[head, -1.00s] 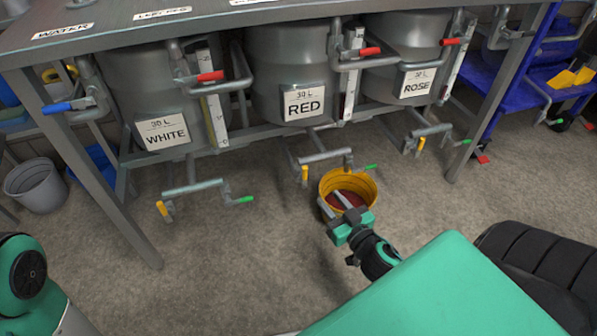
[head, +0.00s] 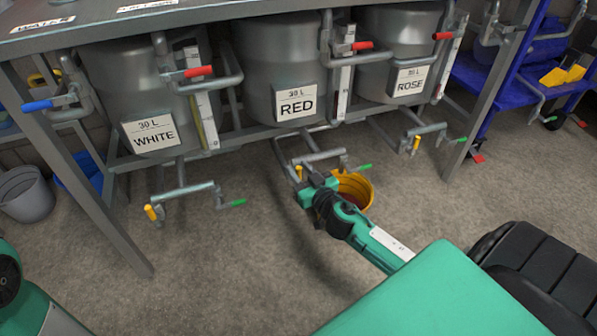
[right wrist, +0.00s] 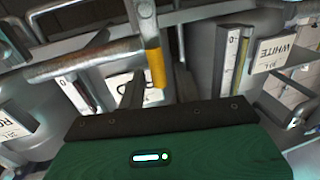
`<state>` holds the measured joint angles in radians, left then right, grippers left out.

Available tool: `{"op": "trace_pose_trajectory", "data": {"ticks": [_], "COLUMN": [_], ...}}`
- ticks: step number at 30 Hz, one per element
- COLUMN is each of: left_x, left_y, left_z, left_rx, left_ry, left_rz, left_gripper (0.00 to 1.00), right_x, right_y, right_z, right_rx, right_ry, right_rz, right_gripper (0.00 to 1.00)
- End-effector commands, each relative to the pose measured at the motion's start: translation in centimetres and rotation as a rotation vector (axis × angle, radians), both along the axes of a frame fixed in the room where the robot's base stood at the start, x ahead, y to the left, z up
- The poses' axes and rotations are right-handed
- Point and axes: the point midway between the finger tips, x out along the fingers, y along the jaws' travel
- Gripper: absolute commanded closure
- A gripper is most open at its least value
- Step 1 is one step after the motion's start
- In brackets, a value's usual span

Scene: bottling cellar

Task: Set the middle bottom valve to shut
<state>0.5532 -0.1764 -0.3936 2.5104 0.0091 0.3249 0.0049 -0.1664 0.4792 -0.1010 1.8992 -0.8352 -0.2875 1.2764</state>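The middle bottom valve is on the pipe (head: 322,156) under the RED tank (head: 285,65). Its yellow handle (head: 299,172) hangs down at the pipe's left end, and a green handle (head: 360,168) is at the right end. My right gripper (head: 310,178) is at the yellow handle. In the right wrist view the yellow handle (right wrist: 156,66) hangs between the two dark, spread fingers (right wrist: 160,84); I see no finger closed on it. My left gripper is out of view.
A yellow bucket (head: 363,194) with red contents stands below, partly hidden by my right gripper. Similar bottom valves sit under the WHITE tank (head: 153,212) and ROSE tank (head: 416,144). A table leg (head: 100,205) stands at left. The front floor is clear.

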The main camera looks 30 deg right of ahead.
Motion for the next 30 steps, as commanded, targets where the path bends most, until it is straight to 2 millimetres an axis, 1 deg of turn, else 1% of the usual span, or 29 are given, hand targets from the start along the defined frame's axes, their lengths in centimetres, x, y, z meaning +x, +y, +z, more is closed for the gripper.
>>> {"op": "trace_pose_trajectory", "data": {"ticks": [4,13,14,18,19,26,30], "left_x": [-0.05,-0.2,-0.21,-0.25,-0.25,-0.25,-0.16], "left_y": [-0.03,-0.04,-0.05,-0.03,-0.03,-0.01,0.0], "left_z": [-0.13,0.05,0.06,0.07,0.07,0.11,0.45], "left_rx": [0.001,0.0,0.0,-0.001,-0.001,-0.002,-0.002], "left_ry": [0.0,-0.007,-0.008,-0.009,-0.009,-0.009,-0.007], "left_rz": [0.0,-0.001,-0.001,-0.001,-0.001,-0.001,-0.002], "left_gripper": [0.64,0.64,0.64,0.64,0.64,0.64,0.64], "right_x": [0.74,0.86,0.86,0.85,0.85,0.9,1.36], "right_y": [-0.02,-0.04,-0.04,-0.04,-0.04,-0.03,0.04], "right_z": [-0.05,-0.01,-0.01,-0.01,-0.01,0.02,0.2], "right_rx": [0.0,0.0,0.0,0.0,0.0,-0.002,-0.02], "right_ry": [0.0,0.001,0.001,0.001,0.001,0.001,0.005], "right_rz": [0.001,0.0,0.0,0.0,0.0,0.0,-0.001], "right_gripper": [0.66,0.66,0.68,0.95,1.0,1.0,1.0]}}
